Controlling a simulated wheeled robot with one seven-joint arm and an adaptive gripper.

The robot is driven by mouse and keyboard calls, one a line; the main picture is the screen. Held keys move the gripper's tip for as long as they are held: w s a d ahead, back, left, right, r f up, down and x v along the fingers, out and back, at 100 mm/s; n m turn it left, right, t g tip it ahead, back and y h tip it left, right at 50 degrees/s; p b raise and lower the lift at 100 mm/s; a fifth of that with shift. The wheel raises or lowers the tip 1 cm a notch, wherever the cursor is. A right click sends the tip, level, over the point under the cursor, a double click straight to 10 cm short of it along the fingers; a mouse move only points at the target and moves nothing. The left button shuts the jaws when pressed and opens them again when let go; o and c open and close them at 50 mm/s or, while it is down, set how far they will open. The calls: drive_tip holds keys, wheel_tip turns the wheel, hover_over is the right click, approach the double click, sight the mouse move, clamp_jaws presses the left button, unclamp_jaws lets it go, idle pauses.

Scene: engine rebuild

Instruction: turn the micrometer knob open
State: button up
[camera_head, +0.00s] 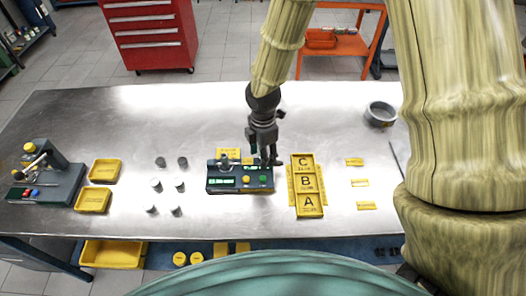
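A dark bench gauge (240,187) with green displays, a yellow button and a green button sits near the middle of the steel table. A small grey upright part (225,163) stands on its back left; I cannot tell whether this is part of the micrometer. My gripper (266,161) points down at the back right of the gauge, seen from above. Its dark fingers cover part of the gauge there, and no micrometer knob can be made out. The fingers are too small and dark to tell whether they are open, shut or touching anything.
A yellow tray (319,212) marked A, B and C stands close right of the gauge. Several small metal cylinders (180,185) stand to its left. Two yellow bins (105,172) and another dark fixture (55,183) are farther left. A grey ring (381,114) lies back right.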

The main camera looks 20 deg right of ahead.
drive_tip(key=shift+s, duration=0.2)
drive_tip(key=shift+w, duration=0.15)
drive_tip(key=c, duration=0.5)
clamp_jaws()
